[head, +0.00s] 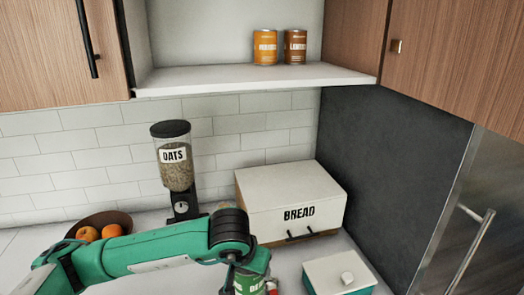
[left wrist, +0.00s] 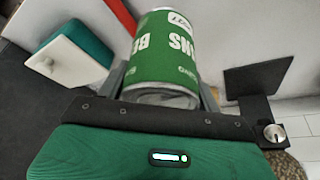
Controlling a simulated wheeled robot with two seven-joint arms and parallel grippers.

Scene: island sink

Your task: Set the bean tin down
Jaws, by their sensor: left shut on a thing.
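The bean tin (left wrist: 166,50) is green with white lettering and a bare metal end. In the left wrist view it sits between the fingers of my left gripper (left wrist: 165,85), which is shut on it. In the head view the gripper (head: 246,274) points down at the bottom edge, in front of the bread box. Part of the green tin (head: 249,287) shows there, its lower part cut off by the frame. I cannot tell whether it touches the counter. My right gripper is in neither view.
A bread box (head: 290,205) stands behind the gripper, and a teal box with a white lid (head: 338,272) is to its right. An oats dispenser (head: 175,170) and a fruit bowl (head: 99,224) are at the back left. Two tins (head: 265,47) (head: 295,47) stand on the shelf (head: 250,80).

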